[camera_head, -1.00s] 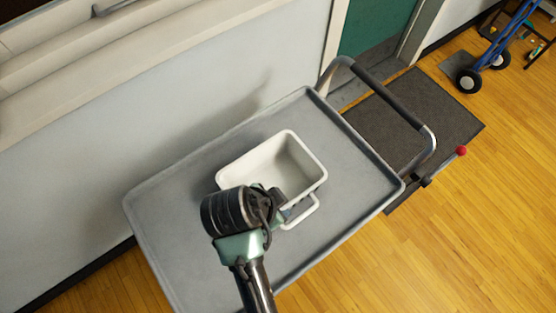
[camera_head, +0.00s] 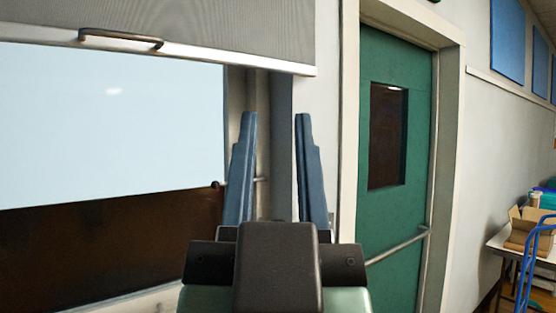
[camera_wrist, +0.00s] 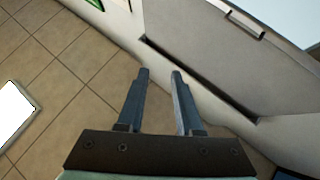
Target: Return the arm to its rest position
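My gripper (camera_head: 276,150) is raised in front of the head camera, its two blue-grey fingers pointing up and spread apart. Nothing is between them. It also shows in the wrist view (camera_wrist: 160,78), with the fingers apart and empty over a tiled floor and the foot of a wall. The trolley and the white bin from the earlier head view are not in the head view now.
A green door (camera_head: 392,150) with a dark window and a push bar stands right of my gripper. A window (camera_head: 110,120) with a grey shutter (camera_head: 200,35) is at left. An open cardboard box (camera_head: 528,228) sits on a table at far right, beside a blue hand truck (camera_head: 530,265).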

